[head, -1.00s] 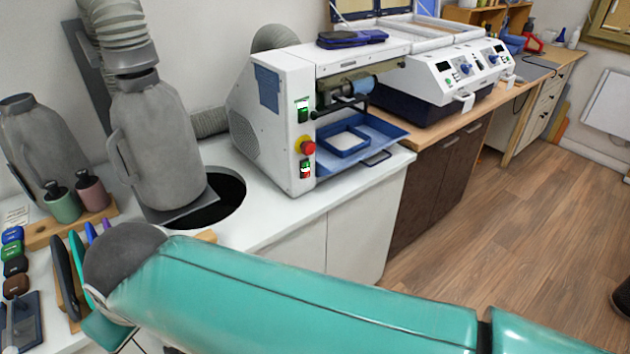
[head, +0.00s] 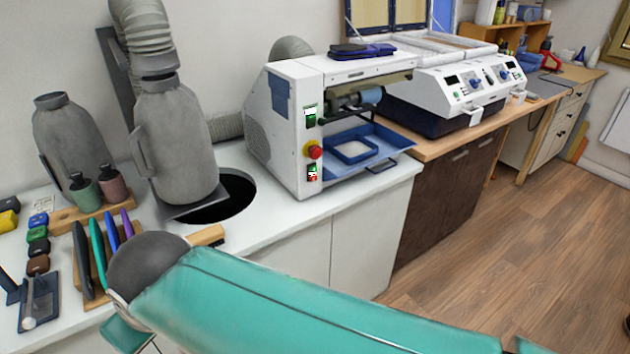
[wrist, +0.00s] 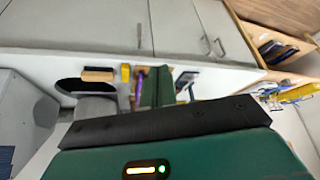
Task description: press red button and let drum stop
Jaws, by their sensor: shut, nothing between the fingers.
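The white machine (head: 285,130) stands on the white counter in the head view. On its front edge is a red mushroom button (head: 314,152) on a yellow collar. A green-lit switch (head: 310,115) is above the button and a red and green switch (head: 312,172) is below it. A blue roller, seemingly the drum (head: 371,95), shows in the machine's opening; whether it turns I cannot tell. My gripper (wrist: 157,80) shows in the wrist view, its green fingers together and empty. It is out of sight in the head view, and I cannot make out the button in the wrist view.
Left of the machine are a grey canister with a hose (head: 175,140) and a round dark hole (head: 225,195) in the counter. Tools in a wooden rack (head: 95,280) stand at the front left. A second machine (head: 465,85) is farther right.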

